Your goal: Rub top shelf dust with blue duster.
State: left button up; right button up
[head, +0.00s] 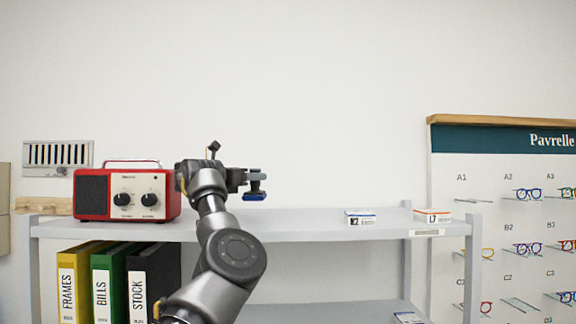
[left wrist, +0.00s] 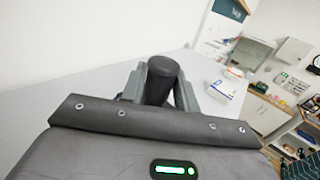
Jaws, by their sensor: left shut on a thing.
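My left gripper (head: 246,178) is shut on the blue duster (head: 255,196) by its dark handle. The duster is upright with its blue pad facing down, and wall shows around it, so it appears held a little above the top shelf (head: 310,226). The grey top shelf (left wrist: 85,98) also shows beneath. I cannot make out any dust on it in either view. My right gripper is not in view.
A red radio (head: 125,194) stands on the shelf, left of my gripper. Two small boxes, one white and blue (head: 360,218) and one white and orange (head: 432,215), stand to the right. Between the duster and these boxes the shelf is clear. Binders (head: 103,285) stand below.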

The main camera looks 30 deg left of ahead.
pick_arm(q)
jog(key=shift+w+a+r, duration=0.15)
jog(key=shift+r, duration=0.45)
jog(key=shift+s+r, duration=0.25)
jog(key=shift+r, duration=0.15)
jog(key=shift+w+f, duration=0.1)
jog(key=shift+w, duration=0.05)
